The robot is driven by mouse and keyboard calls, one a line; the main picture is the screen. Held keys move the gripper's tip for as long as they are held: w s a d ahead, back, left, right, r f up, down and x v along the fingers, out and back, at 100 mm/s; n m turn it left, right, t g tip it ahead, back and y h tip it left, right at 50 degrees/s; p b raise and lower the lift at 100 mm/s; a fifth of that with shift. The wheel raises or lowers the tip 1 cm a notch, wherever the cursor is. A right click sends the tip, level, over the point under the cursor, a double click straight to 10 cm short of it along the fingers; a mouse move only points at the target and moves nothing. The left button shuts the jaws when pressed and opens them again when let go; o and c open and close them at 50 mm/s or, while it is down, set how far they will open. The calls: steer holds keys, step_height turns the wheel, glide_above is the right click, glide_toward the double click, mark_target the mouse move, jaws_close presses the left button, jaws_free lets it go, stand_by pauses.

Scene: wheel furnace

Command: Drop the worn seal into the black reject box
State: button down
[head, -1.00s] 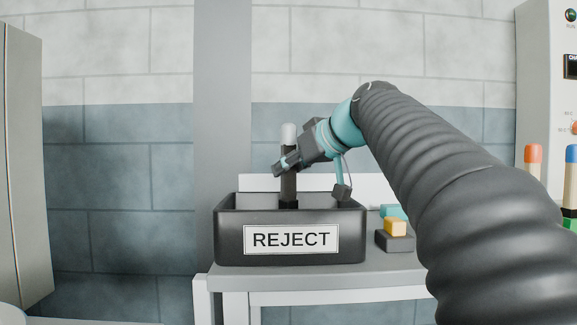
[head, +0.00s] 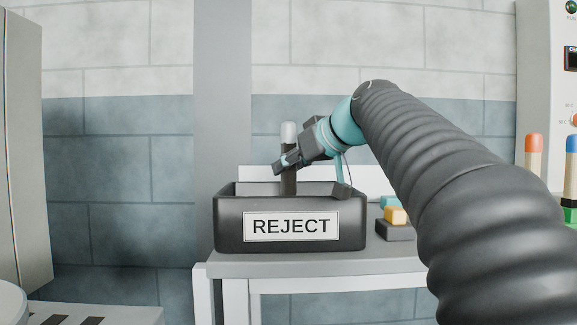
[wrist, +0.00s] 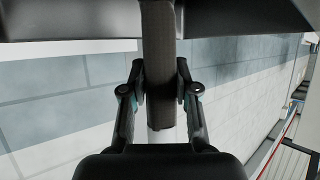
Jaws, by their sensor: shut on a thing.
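The black reject box (head: 340,238), with a white REJECT label on its front, stands on a grey table. My gripper (head: 283,165) is above the box and shut on a dark upright rod with a white top end (head: 289,132), which I take to be the worn seal. In the wrist view my gripper's fingers (wrist: 160,80) press on both sides of the dark rod (wrist: 158,40). The rod's lower end goes behind the box's front wall; whether it touches the floor of the box is hidden.
Stacked teal, yellow and dark blocks (head: 396,216) sit right of the box on the grey table (head: 300,265). Orange- and blue-topped posts (head: 533,153) stand at the right, below a control panel (head: 545,60). A grey cabinet (head: 22,150) is at the left.

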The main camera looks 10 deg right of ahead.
steer(key=shift+f, duration=0.5)
steer(key=shift+f+b, duration=0.4)
steer(key=shift+b, duration=0.1)
steer(key=c, duration=0.8)
jaws_free()
steer(key=shift+f, duration=0.1)
steer(key=v, duration=0.6)
steer(key=r+v, duration=0.1)
steer(key=v, duration=0.6)
steer(key=shift+w+a+r, duration=0.2)
steer(key=shift+a, duration=0.1)
